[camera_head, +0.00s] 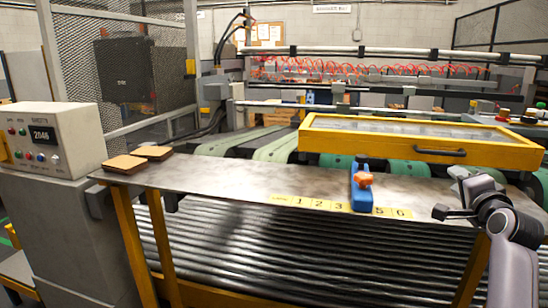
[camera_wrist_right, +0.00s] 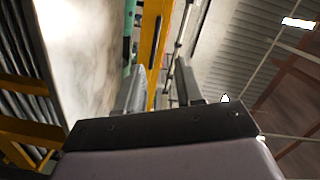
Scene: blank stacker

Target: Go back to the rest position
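My right gripper (camera_head: 449,192) is at the right of the head view, over the right end of the grey metal shelf (camera_head: 230,185). Its two fingers stand apart with nothing between them. The right wrist view also shows the right gripper (camera_wrist_right: 157,82) with spread, empty fingers. A blue stop block (camera_head: 361,190) with an orange knob (camera_head: 364,180) stands on the shelf, left of the gripper and apart from it. My left arm and gripper are not in view.
A yellow number strip (camera_head: 320,203) runs along the shelf's front edge. Brown pads (camera_head: 125,164) lie at its left end. A yellow-framed cover (camera_head: 400,138) is behind the shelf, and a control box (camera_head: 50,140) stands at left. The shelf's middle is clear.

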